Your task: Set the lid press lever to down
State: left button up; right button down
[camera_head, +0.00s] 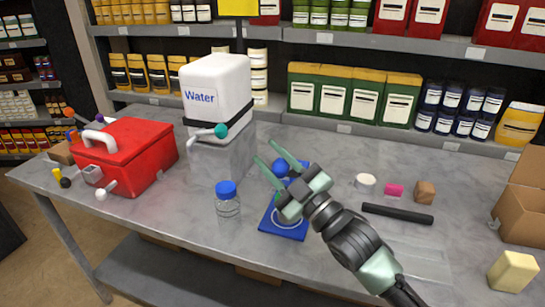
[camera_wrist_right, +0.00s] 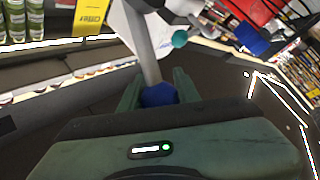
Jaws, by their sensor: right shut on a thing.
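A lever with a round blue knob (camera_head: 280,168) stands up over a blue base (camera_head: 285,228) with a pale ring on it, in the middle of the counter. I take it for the lid press lever. My right gripper (camera_head: 265,150) reaches over the base with its green fingers on either side of the knob. In the right wrist view the blue knob (camera_wrist_right: 158,95) sits between the fingers (camera_wrist_right: 156,84), with a grey rod running up from it. My right gripper is shut on this knob. The gripper hides much of the base and rod. My left gripper is out of view.
A clear jar with a blue lid (camera_head: 227,203) stands left of the base. Behind are a white water container (camera_head: 217,85) with a teal-tipped lever (camera_head: 220,130) and a red box (camera_head: 125,155). A black bar (camera_head: 397,214) and small items lie to the right.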

jog(key=c, duration=1)
grip_release()
jog(key=b+v, duration=0.1)
jog(key=v, duration=0.7)
jog(key=shift+w+b, duration=0.1)
jog(key=shift+b, duration=0.3)
